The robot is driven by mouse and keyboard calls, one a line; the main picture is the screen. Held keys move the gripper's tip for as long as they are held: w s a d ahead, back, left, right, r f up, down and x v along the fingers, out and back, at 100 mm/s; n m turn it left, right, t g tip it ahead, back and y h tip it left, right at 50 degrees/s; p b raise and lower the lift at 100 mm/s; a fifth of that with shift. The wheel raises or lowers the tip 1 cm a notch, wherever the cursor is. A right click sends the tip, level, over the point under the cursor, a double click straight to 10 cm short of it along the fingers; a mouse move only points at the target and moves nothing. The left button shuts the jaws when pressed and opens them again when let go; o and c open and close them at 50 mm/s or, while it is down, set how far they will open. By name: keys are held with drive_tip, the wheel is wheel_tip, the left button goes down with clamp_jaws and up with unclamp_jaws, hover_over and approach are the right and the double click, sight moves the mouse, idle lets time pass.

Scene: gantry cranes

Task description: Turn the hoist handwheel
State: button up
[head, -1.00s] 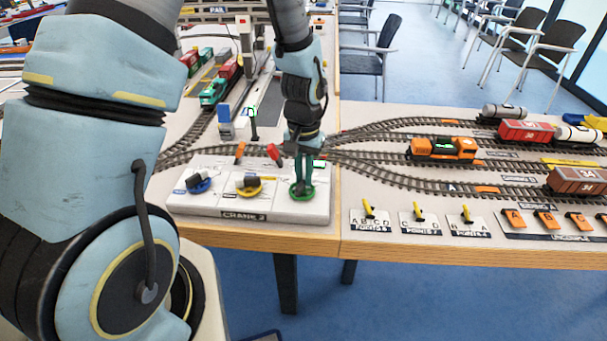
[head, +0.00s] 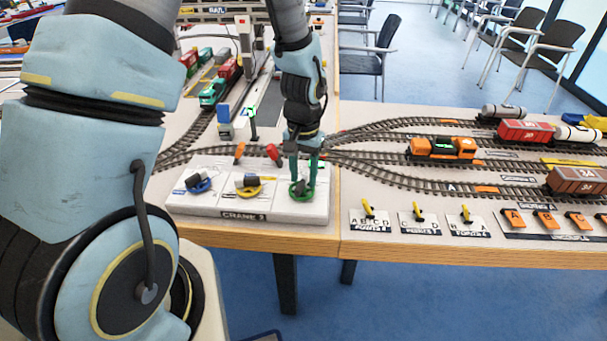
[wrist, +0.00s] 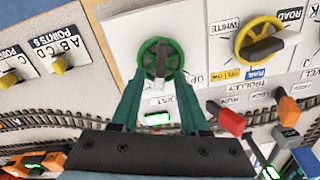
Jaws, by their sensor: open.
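The green handwheel (head: 293,194) is at the right end of the white crank panel (head: 275,210). It has a dark grip across its middle, and it also shows in the wrist view (wrist: 148,45) beside a label partly reading "UP". My gripper (head: 303,182) points down over this wheel with its fingers apart. In the wrist view my gripper (wrist: 158,80) has its two green fingers at the near side of the wheel, on either side of the grip's line. Nothing is held. I cannot tell whether the fingertips touch the rim.
A yellow handwheel (head: 240,192) and a blue handwheel (head: 207,188) sit left on the same panel. A red lever (head: 273,152) and an orange lever (head: 239,149) stand behind. Tracks with an orange locomotive (head: 440,149) and yellow point levers (head: 368,209) lie to the right.

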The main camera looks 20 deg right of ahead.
sight(303, 179)
wheel_tip(303, 179, up, 11)
drive_tip(key=b, duration=0.1)
drive_tip(key=shift+f+b, duration=0.15)
drive_tip(key=shift+b, duration=0.15)
drive_tip(key=shift+c, duration=0.2)
idle(0.7)
